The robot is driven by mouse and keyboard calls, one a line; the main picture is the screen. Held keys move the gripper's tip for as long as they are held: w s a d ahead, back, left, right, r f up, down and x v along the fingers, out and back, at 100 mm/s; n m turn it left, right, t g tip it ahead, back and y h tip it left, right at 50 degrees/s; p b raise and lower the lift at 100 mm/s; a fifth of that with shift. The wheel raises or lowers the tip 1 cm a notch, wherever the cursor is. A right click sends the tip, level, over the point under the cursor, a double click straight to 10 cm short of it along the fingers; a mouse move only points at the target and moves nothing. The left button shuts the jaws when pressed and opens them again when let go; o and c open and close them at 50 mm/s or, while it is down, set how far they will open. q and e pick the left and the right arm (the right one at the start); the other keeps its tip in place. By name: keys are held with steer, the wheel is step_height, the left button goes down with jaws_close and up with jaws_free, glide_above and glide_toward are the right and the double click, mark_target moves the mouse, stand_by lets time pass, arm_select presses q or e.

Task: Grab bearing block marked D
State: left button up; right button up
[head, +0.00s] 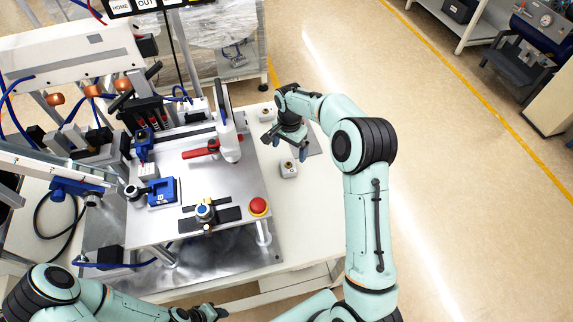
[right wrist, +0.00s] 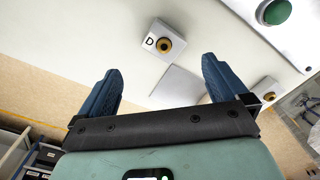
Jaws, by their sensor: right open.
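The bearing block marked D (right wrist: 165,42) is a small pale block with a dark-and-yellow round bore and a black letter D on its top. It lies on the pale bench and appears to be the block (head: 289,170) just below my right gripper in the head view. My right gripper (head: 286,147) is open and empty above the bench. In the right wrist view its blue fingers (right wrist: 161,66) are spread, with the D block ahead of the gap, apart from both. My left gripper (head: 207,313) is at the bottom edge of the head view; its jaws are unclear.
A second block (head: 267,113) stands farther back on the bench; my right finger partly hides it in the wrist view (right wrist: 264,88). A thin grey plate (head: 316,141) lies beside my right gripper. The machine with a red button (head: 258,206) stands left. Open floor lies right.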

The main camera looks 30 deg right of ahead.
glide_above(288, 164)
steer(key=f, duration=0.4)
steer(key=shift+s, duration=0.4)
steer(key=f, duration=0.5)
steer(key=shift+w+d+f+p, duration=0.1)
steer(key=shift+w+f+p, duration=0.25)
steer(key=shift+w+p, duration=0.05)
arm_select(q)
steer(key=shift+w+r, duration=0.45)
steer(key=shift+w, duration=0.3)
arm_select(e)
steer(key=shift+s, duration=0.1)
steer(key=c, duration=0.9)
steer(key=shift+r, duration=0.1)
steer(key=shift+c, duration=0.7)
steer(key=shift+r, duration=0.1)
